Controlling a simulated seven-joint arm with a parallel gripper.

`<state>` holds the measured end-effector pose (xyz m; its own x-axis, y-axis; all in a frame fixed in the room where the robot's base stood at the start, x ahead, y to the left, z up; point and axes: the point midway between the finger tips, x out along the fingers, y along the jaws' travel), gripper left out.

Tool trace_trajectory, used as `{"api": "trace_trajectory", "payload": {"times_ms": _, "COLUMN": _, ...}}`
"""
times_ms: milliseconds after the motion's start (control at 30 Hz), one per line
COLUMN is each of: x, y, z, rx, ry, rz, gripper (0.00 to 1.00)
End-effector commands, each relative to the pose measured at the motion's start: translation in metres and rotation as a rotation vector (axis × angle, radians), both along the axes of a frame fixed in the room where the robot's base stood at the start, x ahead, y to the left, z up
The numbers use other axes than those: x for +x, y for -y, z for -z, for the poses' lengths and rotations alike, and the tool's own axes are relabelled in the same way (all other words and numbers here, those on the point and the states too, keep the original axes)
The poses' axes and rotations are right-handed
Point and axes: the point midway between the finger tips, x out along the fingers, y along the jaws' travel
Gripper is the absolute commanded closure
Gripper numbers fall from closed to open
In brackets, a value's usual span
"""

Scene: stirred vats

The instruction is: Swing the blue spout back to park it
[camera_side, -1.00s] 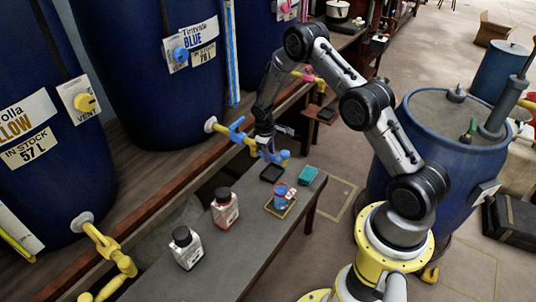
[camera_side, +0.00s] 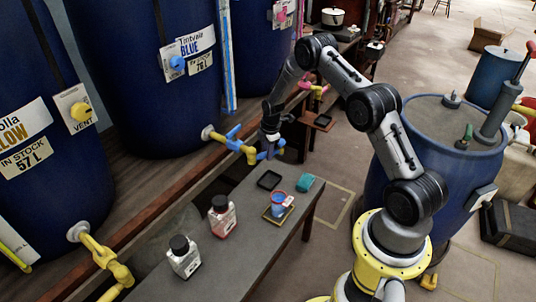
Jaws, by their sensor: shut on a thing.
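The blue vat (camera_side: 165,95) has a yellow outlet pipe (camera_side: 218,137) with a blue tap handle (camera_side: 234,132) on it. A blue cup with a red rim (camera_side: 279,201) stands on a small yellow-edged platform (camera_side: 268,217), nearer the camera than the spout.
A yellow vat's tap (camera_side: 100,255) juts out at left. A large blue drum (camera_side: 440,150) stands right of my arm.

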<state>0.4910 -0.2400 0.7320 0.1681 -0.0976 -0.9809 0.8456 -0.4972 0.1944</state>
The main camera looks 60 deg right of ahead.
Motion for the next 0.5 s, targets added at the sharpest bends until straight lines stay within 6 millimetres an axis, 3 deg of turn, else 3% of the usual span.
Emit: {"api": "trace_trajectory", "payload": {"times_ms": 500, "x": 0.025, "y": 0.011, "z": -0.001, "rx": -0.004, "ry": 0.005, "rz": -0.413, "gripper": 1.00}}
